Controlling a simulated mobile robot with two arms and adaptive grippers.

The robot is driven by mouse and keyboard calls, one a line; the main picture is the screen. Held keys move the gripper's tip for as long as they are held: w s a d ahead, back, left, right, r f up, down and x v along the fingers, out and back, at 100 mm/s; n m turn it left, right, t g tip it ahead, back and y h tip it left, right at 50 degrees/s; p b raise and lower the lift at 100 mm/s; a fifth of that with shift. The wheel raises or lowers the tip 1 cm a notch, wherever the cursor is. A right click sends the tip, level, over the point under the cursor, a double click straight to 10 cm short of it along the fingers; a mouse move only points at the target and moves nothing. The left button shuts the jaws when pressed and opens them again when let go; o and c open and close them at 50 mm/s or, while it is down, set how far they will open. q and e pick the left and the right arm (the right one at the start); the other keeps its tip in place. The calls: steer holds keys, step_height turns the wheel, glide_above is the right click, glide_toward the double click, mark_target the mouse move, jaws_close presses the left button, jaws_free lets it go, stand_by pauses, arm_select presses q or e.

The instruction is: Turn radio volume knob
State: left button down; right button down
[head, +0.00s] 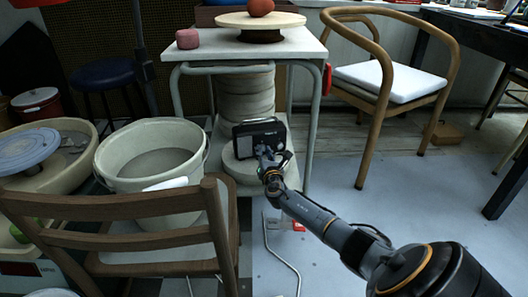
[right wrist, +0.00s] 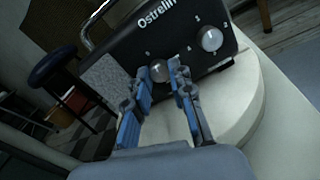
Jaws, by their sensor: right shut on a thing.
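The black radio (head: 247,145) stands on a round pale plaster piece (head: 240,168) on the lower shelf of the small table. In the right wrist view the radio (right wrist: 128,44) has a grey speaker panel, the lettering "Ostrelli" and two silver knobs. My right gripper (head: 264,153) is at the radio's front. In the right wrist view its blue-padded fingers (right wrist: 161,76) are on either side of the lower-left knob (right wrist: 160,72), shut on it. The other knob (right wrist: 212,39) is free, up and to the right. My left gripper does not show.
The table (head: 300,43) has pale green legs either side of the radio. A wooden chair (head: 130,208) and a white bucket (head: 112,156) stand at the left. An armchair (head: 385,75) stands at the back right. Grey floor is open at the right.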

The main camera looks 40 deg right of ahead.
steer(key=shift+n, duration=0.3)
steer(key=c, duration=1.2)
jaws_free()
steer(key=shift+o, duration=0.2)
steer(key=v, duration=1.2)
steer(key=shift+s+a+f, duration=0.1)
steer(key=shift+f, duration=0.05)
